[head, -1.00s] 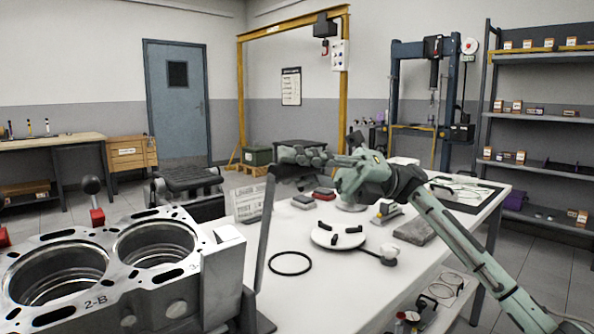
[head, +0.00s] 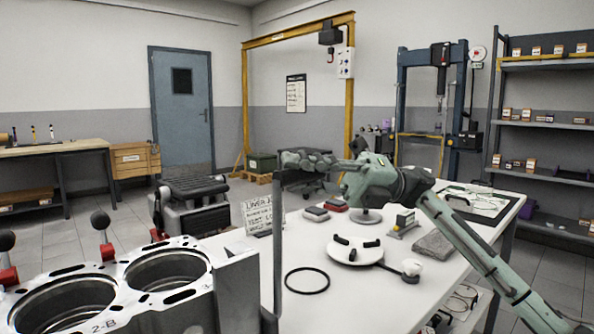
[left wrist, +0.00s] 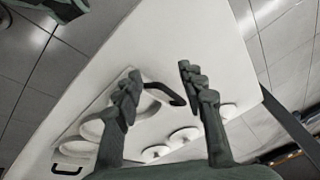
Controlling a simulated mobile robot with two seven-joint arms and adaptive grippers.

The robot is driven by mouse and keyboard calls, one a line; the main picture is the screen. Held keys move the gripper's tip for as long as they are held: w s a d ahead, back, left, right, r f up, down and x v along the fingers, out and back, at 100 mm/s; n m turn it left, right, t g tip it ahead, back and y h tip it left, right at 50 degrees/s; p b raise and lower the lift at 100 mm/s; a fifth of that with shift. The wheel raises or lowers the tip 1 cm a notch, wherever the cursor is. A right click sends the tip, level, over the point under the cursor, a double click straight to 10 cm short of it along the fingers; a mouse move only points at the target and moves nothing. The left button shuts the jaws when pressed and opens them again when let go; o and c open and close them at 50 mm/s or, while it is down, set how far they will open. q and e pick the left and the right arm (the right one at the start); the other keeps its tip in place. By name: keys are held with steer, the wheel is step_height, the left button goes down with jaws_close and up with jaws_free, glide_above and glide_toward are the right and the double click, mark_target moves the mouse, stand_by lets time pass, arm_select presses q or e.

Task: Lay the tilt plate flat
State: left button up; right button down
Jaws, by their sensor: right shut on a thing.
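The tilt plate (head: 278,240) appears in the head view as a thin, dark grey plate, seen nearly edge-on. It stands almost upright beside the engine block's right side, and its foot is hidden behind the block. My right gripper (head: 290,160) reaches in from the right and is shut at the plate's upper end; the exact contact is hard to see. My left gripper (left wrist: 163,90) shows only in the left wrist view. Its fingers are spread and empty above a white surface.
The engine block (head: 160,290) fills the lower left. The white table (head: 350,305) carries a black ring (head: 307,280), a round white fixture (head: 356,251) and a grey cloth (head: 433,246). In the left wrist view, a dark handle (left wrist: 165,92) and round white parts lie below the fingers.

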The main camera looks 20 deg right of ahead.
steer(key=shift+a+f, duration=0.1)
steer(key=shift+f, duration=0.45)
steer(key=c, duration=1.4)
jaws_free()
steer(key=shift+w, duration=0.1)
steer(key=shift+o, duration=0.2)
steer(key=shift+r, duration=0.2)
steer(key=v, duration=1.2)
